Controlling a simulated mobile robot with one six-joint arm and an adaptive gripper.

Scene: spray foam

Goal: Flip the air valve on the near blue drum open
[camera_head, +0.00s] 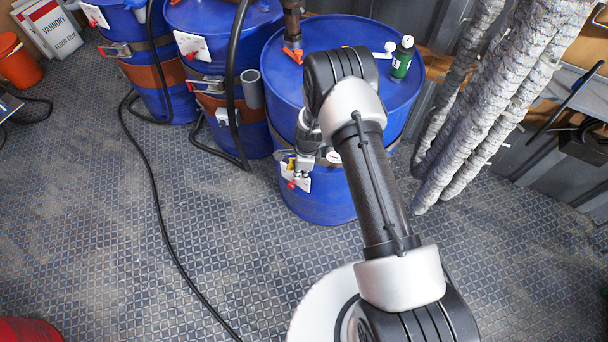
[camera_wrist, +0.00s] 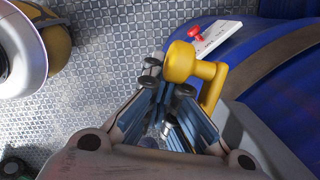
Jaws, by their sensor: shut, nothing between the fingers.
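The near blue drum (camera_head: 285,85) stands behind my arm; its side shows at the right of the wrist view (camera_wrist: 285,70). A yellow lever with a round knob (camera_wrist: 181,62), which looks like the air valve handle, sits by the drum's side. My gripper (camera_wrist: 168,88) is shut and empty, its fingertips just beside and below the knob in the picture. I cannot tell whether they touch it. In the head view my gripper (camera_head: 304,160) is at the drum's front left side, hiding most of the valve.
A white tag (camera_head: 297,184) with a red knob (camera_wrist: 194,34) is on the drum's side. A green bottle (camera_head: 402,57) and a red-orange handle (camera_head: 293,54) are on its top. Other blue drums (camera_head: 205,15) stand left, wrapped hoses (camera_head: 500,100) right. A black cable (camera_head: 150,170) crosses the open floor.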

